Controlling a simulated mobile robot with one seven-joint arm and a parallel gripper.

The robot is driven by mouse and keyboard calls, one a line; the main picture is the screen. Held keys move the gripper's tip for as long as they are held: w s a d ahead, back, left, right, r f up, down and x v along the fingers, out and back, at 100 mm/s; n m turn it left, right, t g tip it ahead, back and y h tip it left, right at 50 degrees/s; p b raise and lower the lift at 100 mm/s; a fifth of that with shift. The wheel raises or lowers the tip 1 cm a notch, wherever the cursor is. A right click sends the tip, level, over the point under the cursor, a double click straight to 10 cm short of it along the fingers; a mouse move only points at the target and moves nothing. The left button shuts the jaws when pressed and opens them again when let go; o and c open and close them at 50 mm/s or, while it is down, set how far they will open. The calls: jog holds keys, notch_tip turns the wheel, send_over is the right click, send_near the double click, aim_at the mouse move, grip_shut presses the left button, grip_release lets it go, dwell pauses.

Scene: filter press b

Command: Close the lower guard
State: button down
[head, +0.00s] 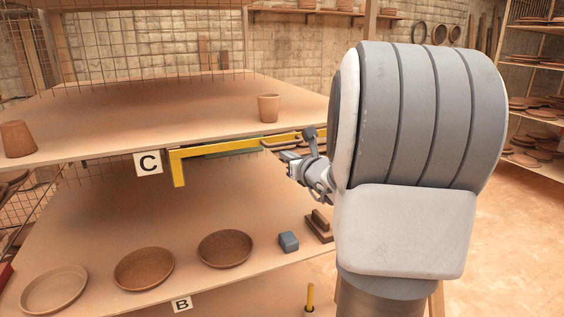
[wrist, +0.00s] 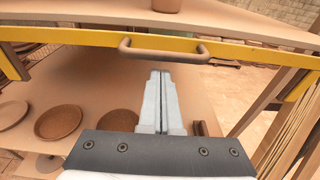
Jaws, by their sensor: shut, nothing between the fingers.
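The lower guard (head: 218,148) shows as a yellow bar just under the front of the upper shelf, with a short arm turned down at its left end. The space below the bar is open in front of the lower shelf. In the wrist view the yellow bar (wrist: 75,37) crosses the picture, with a brown handle (wrist: 163,54) at its middle. My gripper (wrist: 160,73) is shut and empty, its fingertips just below the handle in that picture. Whether they touch it I cannot tell. In the head view my gripper (head: 287,157) is near the handle, and my arm hides the guard's right end.
The upper shelf (head: 80,125), labelled C, holds a clay cup (head: 268,108) above the bar. The lower shelf (head: 110,220), labelled B, holds clay plates (head: 144,269), a blue-grey block (head: 289,241) and a brown tool (head: 320,226). Floor is clear at the right.

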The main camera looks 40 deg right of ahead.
jog(key=shift+r, duration=0.4)
notch_tip(320, 180, up, 10)
jog(key=p, duration=0.4)
jog(key=shift+r+p, duration=0.2)
jog(key=shift+p, duration=0.15)
